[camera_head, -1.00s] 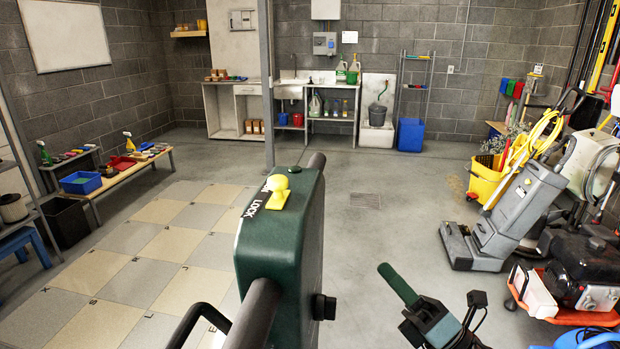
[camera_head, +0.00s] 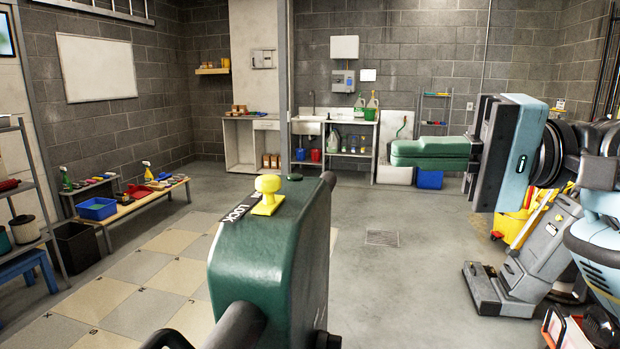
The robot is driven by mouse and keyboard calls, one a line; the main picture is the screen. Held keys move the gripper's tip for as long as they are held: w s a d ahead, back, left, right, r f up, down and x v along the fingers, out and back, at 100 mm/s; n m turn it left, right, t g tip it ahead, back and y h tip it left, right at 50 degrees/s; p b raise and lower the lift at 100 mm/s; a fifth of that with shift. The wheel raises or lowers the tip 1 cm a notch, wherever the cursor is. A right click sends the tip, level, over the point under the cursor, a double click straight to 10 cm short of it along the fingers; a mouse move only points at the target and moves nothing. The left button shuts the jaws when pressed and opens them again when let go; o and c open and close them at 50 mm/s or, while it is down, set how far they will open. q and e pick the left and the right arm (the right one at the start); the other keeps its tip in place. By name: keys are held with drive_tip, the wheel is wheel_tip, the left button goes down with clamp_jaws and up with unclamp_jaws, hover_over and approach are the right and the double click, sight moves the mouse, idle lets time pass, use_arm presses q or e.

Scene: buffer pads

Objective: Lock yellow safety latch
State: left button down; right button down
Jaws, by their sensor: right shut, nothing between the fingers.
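The yellow safety latch (camera_head: 268,193) is a knob on a small yellow plate. It sits on top of the dark green machine housing (camera_head: 262,255), beside a black label strip (camera_head: 238,213) where "LOCK" is readable. The rest of the label is partly hidden by the latch. My right gripper (camera_head: 396,151) is to the right of the latch and higher in the picture, apart from it. Its green fingers point left, are shut together and hold nothing. My left gripper is not in view.
Dark handle bars (camera_head: 235,325) stick out from the housing at the bottom. A grey floor machine (camera_head: 540,255) and yellow bucket (camera_head: 512,225) stand at the right. A low bench (camera_head: 130,207) with supplies is at the left. The floor between is mostly clear.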

sight(308, 199)
drive_tip(key=p+x, duration=0.2)
drive_tip(key=x, duration=0.8)
drive_tip(key=shift+s+a+r, duration=0.1)
drive_tip(key=shift+a+r, duration=0.05)
drive_tip(key=shift+a, duration=0.05)
drive_tip(key=shift+s+a+f+p, duration=0.15)
drive_tip(key=shift+s+a+p, duration=0.05)
drive_tip(key=shift+s, duration=0.3)
drive_tip(key=shift+s+a+f+p, duration=0.15)
drive_tip(key=shift+s+a+p, duration=0.05)
drive_tip(key=shift+s, duration=0.35)
drive_tip(key=shift+s+a+f, duration=0.15)
drive_tip(key=shift+s+a, duration=0.05)
drive_tip(key=shift+s, duration=0.35)
drive_tip(key=shift+s+a+f, duration=0.1)
